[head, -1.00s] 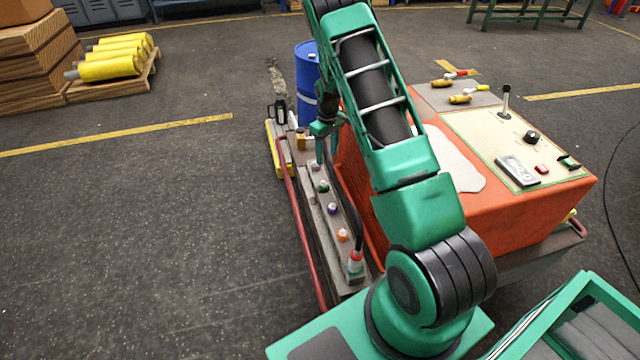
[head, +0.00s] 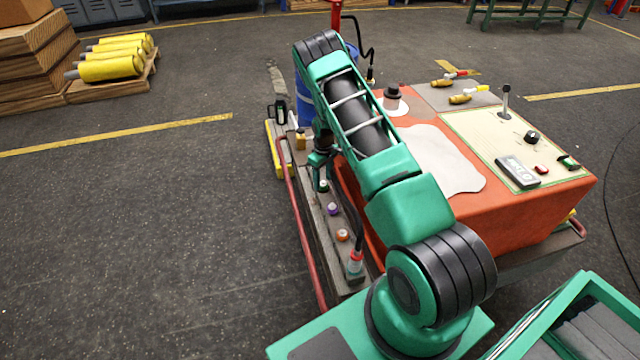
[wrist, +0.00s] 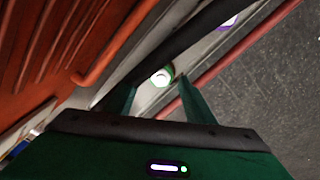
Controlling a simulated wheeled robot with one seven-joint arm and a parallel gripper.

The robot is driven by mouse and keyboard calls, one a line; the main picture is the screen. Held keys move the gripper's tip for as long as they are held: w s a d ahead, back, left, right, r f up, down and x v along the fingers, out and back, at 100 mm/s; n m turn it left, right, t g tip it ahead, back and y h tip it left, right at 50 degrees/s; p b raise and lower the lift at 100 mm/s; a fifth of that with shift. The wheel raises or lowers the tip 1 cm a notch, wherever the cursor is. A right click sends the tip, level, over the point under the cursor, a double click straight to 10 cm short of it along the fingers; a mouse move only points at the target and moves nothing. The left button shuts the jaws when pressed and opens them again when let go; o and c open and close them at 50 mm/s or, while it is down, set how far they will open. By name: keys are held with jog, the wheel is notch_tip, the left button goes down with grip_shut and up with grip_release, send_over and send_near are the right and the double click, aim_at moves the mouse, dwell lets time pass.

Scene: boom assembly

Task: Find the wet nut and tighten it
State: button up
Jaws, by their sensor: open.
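My gripper (head: 320,180) is at the row of nuts on the grey rail (head: 309,205) along the orange cabinet's left side. In the wrist view its two fingers (wrist: 158,92) are apart, with a white-topped nut with a green ring (wrist: 162,76) in the gap beyond the tips. The green-ringed nut (head: 323,186) is right by the fingertips in the head view; contact cannot be told. Nearer along the rail are a purple-ringed nut (head: 333,209), which also shows in the wrist view (wrist: 228,22), and an orange-ringed nut (head: 342,235). I cannot make out wetness on any.
A red pipe (head: 304,232) runs along the rail's left. The orange cabinet (head: 420,230) stands close on the right. A blue drum (head: 306,98) is behind.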

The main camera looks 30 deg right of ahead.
jog(key=shift+f, duration=0.65)
jog(key=c, duration=1.1)
jog(key=shift+o, duration=0.2)
jog(key=shift+a, duration=0.25)
jog(key=shift+d, duration=0.15)
